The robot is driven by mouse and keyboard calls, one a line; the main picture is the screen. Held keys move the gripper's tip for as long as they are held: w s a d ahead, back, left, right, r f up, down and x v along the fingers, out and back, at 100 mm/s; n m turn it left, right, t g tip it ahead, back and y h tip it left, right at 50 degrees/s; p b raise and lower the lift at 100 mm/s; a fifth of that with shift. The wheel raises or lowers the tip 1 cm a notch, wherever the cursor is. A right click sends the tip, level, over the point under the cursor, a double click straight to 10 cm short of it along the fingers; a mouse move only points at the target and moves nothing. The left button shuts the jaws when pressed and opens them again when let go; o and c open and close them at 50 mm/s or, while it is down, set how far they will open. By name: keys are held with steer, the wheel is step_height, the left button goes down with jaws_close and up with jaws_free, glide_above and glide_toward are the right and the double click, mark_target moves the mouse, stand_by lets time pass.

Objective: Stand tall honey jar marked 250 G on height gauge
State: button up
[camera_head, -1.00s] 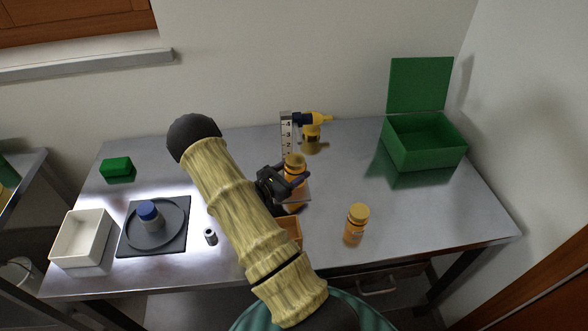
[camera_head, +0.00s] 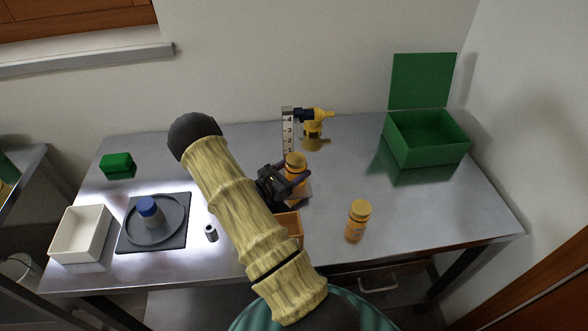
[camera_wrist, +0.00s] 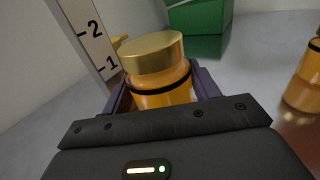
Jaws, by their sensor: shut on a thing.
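My gripper (camera_head: 290,182) is shut on an orange honey jar with a gold lid (camera_head: 296,161). The jar is upright, and its lid and upper body show between the fingers in the wrist view (camera_wrist: 153,62). The height gauge (camera_head: 288,135), a pale upright scale with numbers, stands just behind the jar; its scale also shows at the left of the wrist view (camera_wrist: 92,38). The gauge's base (camera_head: 305,191) shows partly beside my gripper. The jar's bottom is hidden, so I cannot tell whether it touches the base. No weight marking is readable.
Another orange jar (camera_head: 358,221) stands at front right. An open green box (camera_head: 428,151) is at back right. An orange container (camera_head: 290,225) lies partly behind my arm. A white tray (camera_head: 65,256) and dark scale (camera_head: 181,239) are left.

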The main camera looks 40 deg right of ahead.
steer(key=shift+f, duration=0.2)
steer(key=o, duration=1.4)
steer(key=shift+w+r, duration=0.1)
steer(key=shift+r, duration=0.5)
step_height(320, 180, up, 9)
steer(key=shift+b, duration=0.6)
